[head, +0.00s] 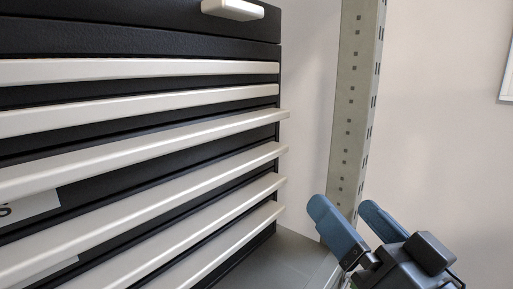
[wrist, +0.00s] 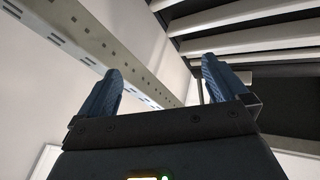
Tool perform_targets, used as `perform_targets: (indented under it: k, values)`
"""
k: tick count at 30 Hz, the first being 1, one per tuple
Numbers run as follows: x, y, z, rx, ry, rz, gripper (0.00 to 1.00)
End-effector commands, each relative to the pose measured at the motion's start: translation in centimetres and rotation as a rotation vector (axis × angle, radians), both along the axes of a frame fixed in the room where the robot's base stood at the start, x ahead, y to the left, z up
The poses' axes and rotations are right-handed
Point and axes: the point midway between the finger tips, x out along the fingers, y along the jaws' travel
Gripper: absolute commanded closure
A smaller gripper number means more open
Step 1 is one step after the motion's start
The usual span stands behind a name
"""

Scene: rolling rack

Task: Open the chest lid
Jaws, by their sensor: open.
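The black chest (head: 150,47) fills the left of the head view, with several long white drawer handles across its front. A small white latch or handle (head: 232,9) sits at the top near its right end, by the lid's lower edge. The lid's top is cut off by the frame. My gripper (head: 347,212) is at the lower right, open and empty, to the right of the chest and well below the white latch. In the wrist view its two blue fingers (wrist: 160,88) stand apart, with the white-handled drawers (wrist: 245,40) at the upper right.
A perforated grey rack post (head: 352,110) stands upright behind my gripper, right of the chest. The chest rests on a grey shelf (head: 290,262). A pale wall (head: 440,120) lies behind, with a framed edge (head: 507,75) at far right.

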Motion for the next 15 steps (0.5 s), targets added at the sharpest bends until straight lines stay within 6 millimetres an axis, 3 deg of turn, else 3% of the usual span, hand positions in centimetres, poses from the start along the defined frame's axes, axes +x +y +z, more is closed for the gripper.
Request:
perform_targets:
  k: [1, 6, 12, 15]
  values:
    - [0.8, 0.7, 2.8, -0.007, -0.043, 0.037, 0.0]
    - [1.7, 3.3, 10.3, -0.057, -0.153, 0.173, 0.0]
    - [1.0, 5.8, 17.0, -0.141, -0.256, 0.301, 0.0]
    - [0.5, 6.7, 18.9, -0.177, -0.288, 0.34, 0.0]
